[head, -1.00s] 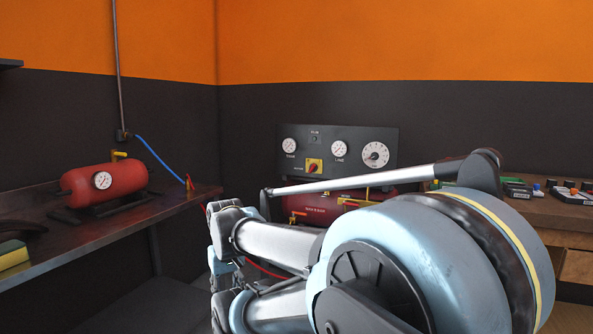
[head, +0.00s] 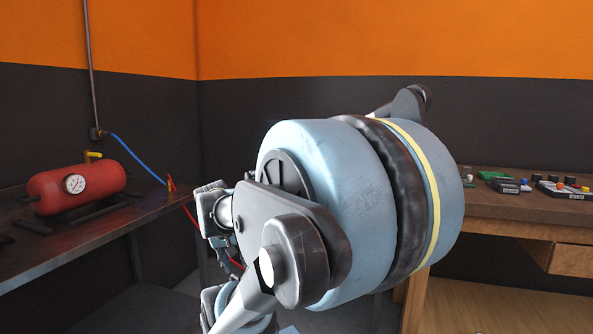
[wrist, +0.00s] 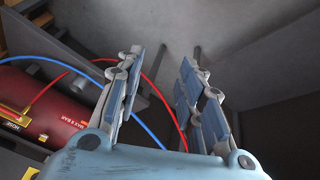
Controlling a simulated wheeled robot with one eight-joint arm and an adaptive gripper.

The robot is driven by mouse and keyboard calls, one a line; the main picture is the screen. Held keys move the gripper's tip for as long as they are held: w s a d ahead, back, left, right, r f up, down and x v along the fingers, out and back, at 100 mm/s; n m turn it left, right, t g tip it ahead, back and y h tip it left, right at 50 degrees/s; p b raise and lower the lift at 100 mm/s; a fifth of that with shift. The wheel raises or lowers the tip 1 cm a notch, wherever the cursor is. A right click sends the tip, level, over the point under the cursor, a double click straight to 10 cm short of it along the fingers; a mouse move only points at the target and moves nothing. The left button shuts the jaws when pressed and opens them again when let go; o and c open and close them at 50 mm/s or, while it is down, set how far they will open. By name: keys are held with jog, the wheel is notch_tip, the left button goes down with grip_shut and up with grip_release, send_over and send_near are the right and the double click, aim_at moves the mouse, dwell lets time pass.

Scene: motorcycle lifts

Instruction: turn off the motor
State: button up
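The wall panel with its gauges and red-and-yellow rotary switch is hidden behind my arm in the head view, and the wrist view does not show it. In the wrist view, a dark red tank (wrist: 45,105) with yellow fittings and white lettering lies at the left, beside my gripper. My gripper (wrist: 162,65) is open, its fingers apart with nothing between them. Red and blue hoses pass behind the fingers; I cannot tell whether they touch. Most of the gripper is hidden in the head view.
A small red tank with a gauge (head: 76,190) stands on the left bench (head: 95,237), with a blue hose (head: 137,158) running to the wall. A wooden bench (head: 520,212) at the right carries small boxes and parts. Floor shows beneath it.

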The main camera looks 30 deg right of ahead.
jog(key=w+d+r+m+t+h, duration=0.2)
jog(key=w+d+r+m+h, duration=0.25)
jog(key=w+d, duration=0.45)
jog(key=w+d+r+m+t+h, duration=0.1)
jog(key=w+d+r+m+h, duration=0.4)
jog(key=w+d, duration=0.45)
jog(key=w+d+r+m+t+h, duration=0.25)
jog(key=w+d+r+m, duration=0.25)
jog(key=w+d+r, duration=0.35)
jog(key=f+x, duration=0.1)
jog(key=x, duration=1.8)
jog(key=shift+s+d+h, duration=0.25)
jog(key=shift+s+h, duration=0.05)
jog(key=shift+s, duration=0.05)
jog(key=shift+f+g, duration=0.1)
jog(key=shift+g, duration=0.15)
grip_shut()
